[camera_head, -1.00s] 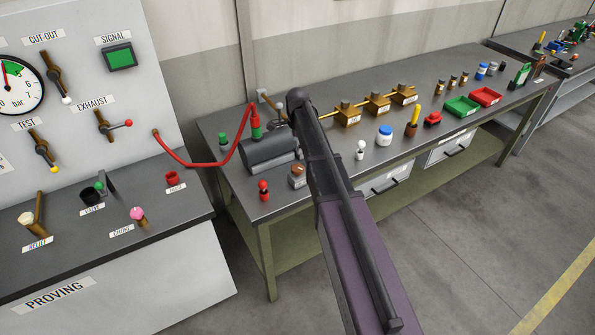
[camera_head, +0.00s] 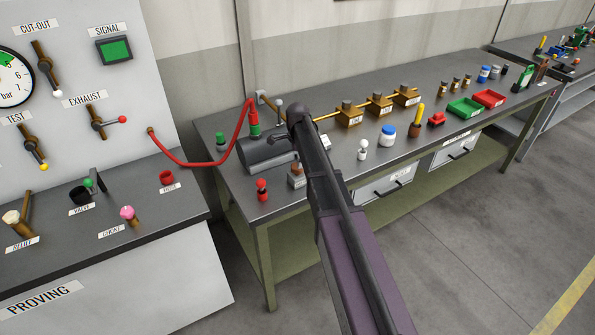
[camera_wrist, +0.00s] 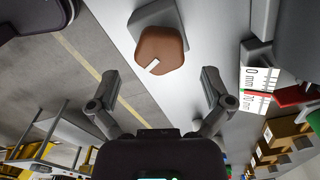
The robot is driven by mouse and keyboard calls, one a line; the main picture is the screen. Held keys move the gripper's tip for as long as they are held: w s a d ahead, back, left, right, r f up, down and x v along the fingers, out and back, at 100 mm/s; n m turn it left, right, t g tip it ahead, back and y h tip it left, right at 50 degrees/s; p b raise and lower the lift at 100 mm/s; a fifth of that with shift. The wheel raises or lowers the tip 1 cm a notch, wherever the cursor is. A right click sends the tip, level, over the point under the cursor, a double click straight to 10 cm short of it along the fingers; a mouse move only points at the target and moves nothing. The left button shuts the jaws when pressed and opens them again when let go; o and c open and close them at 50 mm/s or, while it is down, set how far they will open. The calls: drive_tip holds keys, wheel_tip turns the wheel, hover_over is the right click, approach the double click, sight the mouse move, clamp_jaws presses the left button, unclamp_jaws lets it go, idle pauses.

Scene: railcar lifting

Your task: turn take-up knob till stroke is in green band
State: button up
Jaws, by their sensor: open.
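The brown knob (camera_wrist: 160,50) with a white mark on its face sits on a grey block in the wrist view. In the head view, a brown knob (camera_head: 296,169) on a small labelled block is partly covered by my arm. My gripper (camera_wrist: 160,75) is open and empty, with its fingers spread either side of the knob's lower end in the picture and apart from it. A white stroke scale (camera_wrist: 258,80) with mm marks, a little green at its edge, and a red pointer piece (camera_wrist: 291,96) shows at right. Whether the pointer meets green cannot be told.
A dark cylinder (camera_head: 266,153) with a red hose (camera_head: 200,165) stands beside the knob on the bench. Brass blocks (camera_head: 379,104), a white-and-blue jar (camera_head: 388,136) and trays (camera_head: 465,107) stand farther right. The proving panel (camera_head: 120,80) is at left.

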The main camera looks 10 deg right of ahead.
sight(297, 169)
drive_tip(key=shift+f+b, duration=1.35)
drive_tip(key=shift+f, duration=0.3)
drive_tip(key=c, duration=1.1)
